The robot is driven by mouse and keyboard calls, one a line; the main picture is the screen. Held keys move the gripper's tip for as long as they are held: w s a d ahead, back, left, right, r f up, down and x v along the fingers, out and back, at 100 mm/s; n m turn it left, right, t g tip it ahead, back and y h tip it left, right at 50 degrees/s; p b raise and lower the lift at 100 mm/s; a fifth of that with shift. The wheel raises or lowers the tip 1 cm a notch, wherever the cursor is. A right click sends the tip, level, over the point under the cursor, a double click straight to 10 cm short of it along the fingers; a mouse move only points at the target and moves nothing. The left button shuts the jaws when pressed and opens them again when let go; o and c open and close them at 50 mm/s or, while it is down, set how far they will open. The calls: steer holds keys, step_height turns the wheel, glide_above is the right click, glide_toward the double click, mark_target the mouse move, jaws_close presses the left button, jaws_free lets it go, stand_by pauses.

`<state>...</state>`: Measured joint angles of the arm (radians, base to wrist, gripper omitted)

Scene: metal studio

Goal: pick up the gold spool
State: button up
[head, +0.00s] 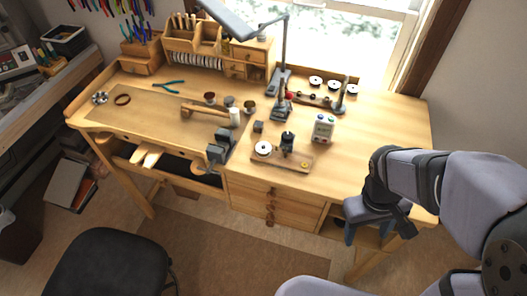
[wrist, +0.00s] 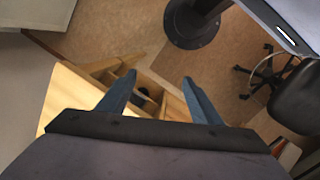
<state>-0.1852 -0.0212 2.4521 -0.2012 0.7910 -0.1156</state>
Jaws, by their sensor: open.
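Small spool-like pieces stand in a row at the middle of the bench in the head view: a brownish one (head: 209,98), a greyish one (head: 228,101) and another brownish one (head: 249,106). They are too small for me to tell surely which is the gold spool. My gripper (head: 377,230) hangs at the bench's front right edge, fingers pointing down, well to the right of and nearer than these pieces. In the wrist view my gripper (wrist: 158,80) is open with nothing between its fingers. No spool shows in that view.
A wooden board with a white disc (head: 263,148), a small meter (head: 323,128), a vise (head: 219,147) and a lamp (head: 281,80) stand on the bench (head: 385,118). A rack with several discs is at the back right. The bench's right part is clear.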

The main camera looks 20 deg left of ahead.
mark_target(263, 148)
steer(key=w+a+f+n+t+h+b, duration=0.1)
steer(key=w+a+n+t+b, duration=0.1)
steer(key=a+n, duration=0.5)
steer(key=w+a+f+n+t+h+b, duration=0.1)
steer(key=w+a+n+t+b, duration=0.1)
steer(key=w+a+n+t, duration=0.2)
steer(key=w+a+f+n+t+h+b, duration=0.1)
steer(key=w+a+n+t+h+b, duration=0.1)
steer(key=w+a+n, duration=0.6)
steer(key=shift+a+f+n+t, duration=0.25)
steer(key=shift+a+n+t, duration=0.4)
steer(key=shift+n, duration=0.65)
steer(key=a+n+t+y, duration=0.1)
steer(key=a+n, duration=0.1)
steer(key=a, duration=0.2)
steer(key=a+r+n+t+y+b, duration=0.1)
steer(key=a+n+t, duration=0.1)
steer(key=a, duration=0.3)
steer(key=s+a+n+t+b, duration=0.1)
steer(key=a+n, duration=0.1)
steer(key=a, duration=0.2)
steer(key=shift+a+r+n+y, duration=0.15)
steer(key=shift+a+n+y, duration=0.15)
steer(key=shift+a+y, duration=0.1)
steer(key=shift+p+x, duration=0.9)
steer(key=shift+x, duration=0.7)
steer(key=shift+p+x, duration=0.85)
steer(key=shift+x, duration=1.25)
steer(key=shift+a, duration=0.1)
steer(key=shift+c, duration=0.3)
